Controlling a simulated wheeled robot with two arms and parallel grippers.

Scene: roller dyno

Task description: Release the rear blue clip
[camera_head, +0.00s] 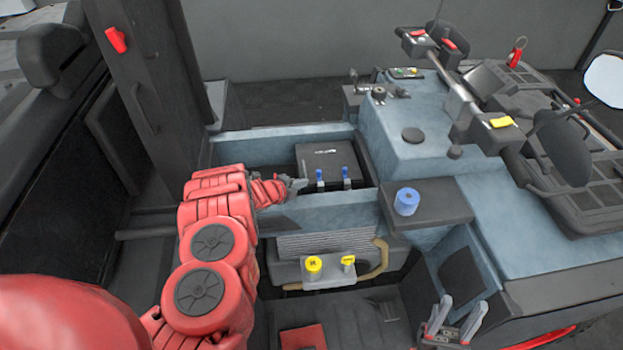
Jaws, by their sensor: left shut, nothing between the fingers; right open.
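Two small blue clips stand upright on the near side of a black box (328,162) inside the blue-walled bay: a left clip (320,178) and a right clip (346,175). I cannot tell which one counts as the rear clip. My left gripper (299,184) is shut and empty. It reaches into the bay from the left, its tip just left of the left clip; I cannot tell whether they touch. My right gripper (458,312) is open and empty at the bottom right, well away from the clips.
A blue cap (407,202) sits on a dark ledge right of the bay. A bracket with a yellow round cap (313,265) and a yellow tap handle (348,261) is in front. The bay's blue walls surround the box. Handlebars (455,90) stand at the back right.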

